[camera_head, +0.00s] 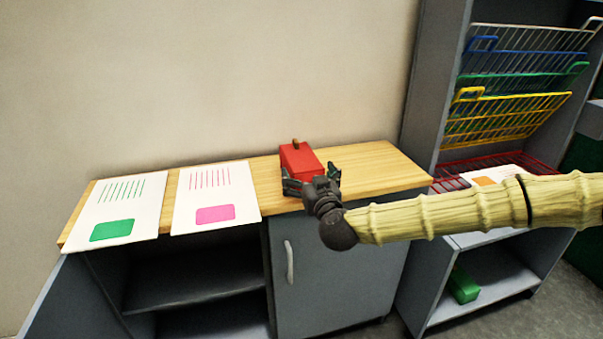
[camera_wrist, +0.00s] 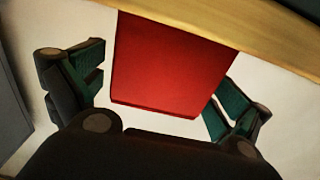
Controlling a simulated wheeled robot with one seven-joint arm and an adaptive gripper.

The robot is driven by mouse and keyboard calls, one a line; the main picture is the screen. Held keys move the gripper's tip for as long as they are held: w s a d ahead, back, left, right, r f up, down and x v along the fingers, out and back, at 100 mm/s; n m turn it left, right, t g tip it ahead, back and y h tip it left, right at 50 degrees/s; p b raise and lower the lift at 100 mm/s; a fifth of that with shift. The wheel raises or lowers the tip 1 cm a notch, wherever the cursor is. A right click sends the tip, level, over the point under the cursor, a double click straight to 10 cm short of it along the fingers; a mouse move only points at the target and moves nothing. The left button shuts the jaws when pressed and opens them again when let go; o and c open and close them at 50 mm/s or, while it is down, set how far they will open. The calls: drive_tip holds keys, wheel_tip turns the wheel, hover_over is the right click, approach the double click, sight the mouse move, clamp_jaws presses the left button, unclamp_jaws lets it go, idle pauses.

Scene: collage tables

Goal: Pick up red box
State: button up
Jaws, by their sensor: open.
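The red box (camera_head: 300,160) sits on the wooden tabletop (camera_head: 375,165), with a small brown knob or handle on its top. My gripper (camera_head: 311,180) is open at the near side of the box, with one finger towards its left and one towards its right. In the wrist view the red box (camera_wrist: 165,65) fills the space ahead between the two open fingers of my gripper (camera_wrist: 155,88). I cannot tell whether either finger touches it. My gripper hides the box's lower near part in the head view.
Two printed sheets, one with a green patch (camera_head: 112,230) and one with a pink patch (camera_head: 215,214), lie left on the tabletop. A shelf unit (camera_head: 430,95) with coloured wire racks (camera_head: 510,110) stands right. A green box (camera_head: 463,287) sits on its low shelf. A wall is behind.

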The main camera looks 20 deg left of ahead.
drive_tip(key=shift+f+x, duration=0.2)
drive_tip(key=shift+x, duration=1.5)
drive_tip(key=c, duration=1.1)
